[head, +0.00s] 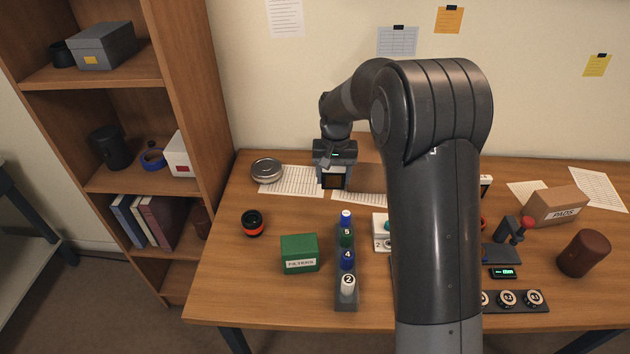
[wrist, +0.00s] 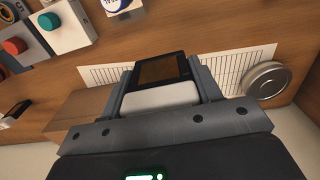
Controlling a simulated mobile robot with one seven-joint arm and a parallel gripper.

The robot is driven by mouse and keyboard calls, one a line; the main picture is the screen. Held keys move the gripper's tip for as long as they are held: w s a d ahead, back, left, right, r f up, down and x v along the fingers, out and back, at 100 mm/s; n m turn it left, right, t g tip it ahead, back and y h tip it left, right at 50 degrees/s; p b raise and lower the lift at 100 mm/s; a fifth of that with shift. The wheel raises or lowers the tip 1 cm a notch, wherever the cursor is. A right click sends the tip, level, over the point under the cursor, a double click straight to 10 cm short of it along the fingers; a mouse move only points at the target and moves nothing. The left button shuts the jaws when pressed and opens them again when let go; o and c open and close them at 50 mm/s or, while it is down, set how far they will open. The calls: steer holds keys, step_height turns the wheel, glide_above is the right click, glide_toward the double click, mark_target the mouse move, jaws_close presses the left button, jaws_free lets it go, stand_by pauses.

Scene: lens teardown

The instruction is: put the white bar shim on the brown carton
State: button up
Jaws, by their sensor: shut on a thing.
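My gripper (head: 334,182) is at the back of the table, above the paper sheets, with its fingers pointing down. In the wrist view, my gripper (wrist: 160,85) is shut on a pale block with rounded corners, which I take for the white bar shim (wrist: 160,97). A dark frame around a brown panel shows just beyond it. A plain brown carton (head: 366,150) stands right behind my gripper, partly hidden by my arm. Its brown surface (wrist: 85,112) shows left of the fingers in the wrist view. The shim is apart from it, as far as I can see.
A round metal tin (head: 267,170) lies left of my gripper. A green box (head: 299,253), a rack of numbered bottles (head: 346,290) and a red-ringed lens part (head: 253,223) are nearer. A brown carton marked PADS (head: 555,206) stands at the right. My arm hides the table's middle.

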steer(key=shift+s+d+r, duration=0.15)
steer(key=shift+d+r, duration=0.25)
steer(key=shift+d, duration=0.4)
steer(key=w+d+r, duration=0.2)
steer(key=d, duration=1.4)
steer(key=w+d+r, duration=0.2)
steer(key=d+r, duration=0.1)
steer(key=d, duration=1.4)
steer(key=s+d+r, duration=0.2)
steer(key=s+d, duration=0.4)
steer(key=d, duration=0.4)
steer(key=s+d+r, duration=0.1)
steer(key=s+d, duration=0.5)
steer(key=d, duration=0.5)
steer(key=s+d+r, duration=0.2)
steer(key=s+d, duration=0.3)
steer(key=d, duration=0.5)
glide_toward(555, 206)
steer(key=shift+w+a+f, duration=0.35)
steer(key=shift+w+a, duration=0.1)
steer(key=shift+w, duration=0.3)
steer(key=shift+f, duration=2.05)
